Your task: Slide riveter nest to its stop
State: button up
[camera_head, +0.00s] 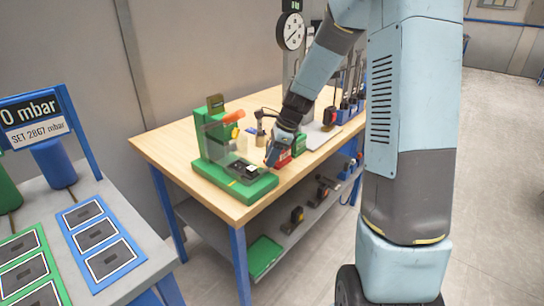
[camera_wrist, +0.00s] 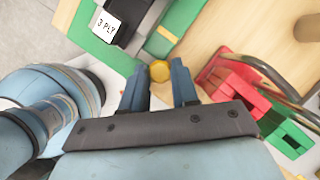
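The green riveter (camera_head: 205,150) stands on the near left part of the wooden bench, with an orange handle (camera_head: 234,117) and a clear guard. Its dark nest (camera_head: 242,172) sits low on the green base and carries a small white piece. In the wrist view a dark block with a white "3 PLY" label (camera_wrist: 108,27) lies on the green base, and a round yellow knob (camera_wrist: 160,71) shows beside it. My gripper (camera_head: 270,160) is at the right side of the riveter. In the wrist view its fingers (camera_wrist: 160,78) are apart, with the knob between their tips and gaps showing.
A red holder (camera_wrist: 238,82) and a green holder (camera_wrist: 287,132) stand close to the right of my fingers. A grey plate (camera_head: 318,136) and tools lie farther back on the bench (camera_head: 165,145). A side table with framed panels (camera_head: 100,238) stands at the left.

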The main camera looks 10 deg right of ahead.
grip_shut()
jog(key=shift+w+a, duration=0.45)
jog(key=shift+w, duration=0.25)
jog(key=shift+w+a, duration=0.4)
jog(key=shift+w, duration=0.25)
jog(key=o, duration=0.6)
grip_release()
jog(key=shift+r, duration=0.1)
jog(key=v, duration=1.3)
jog(key=shift+r, duration=0.3)
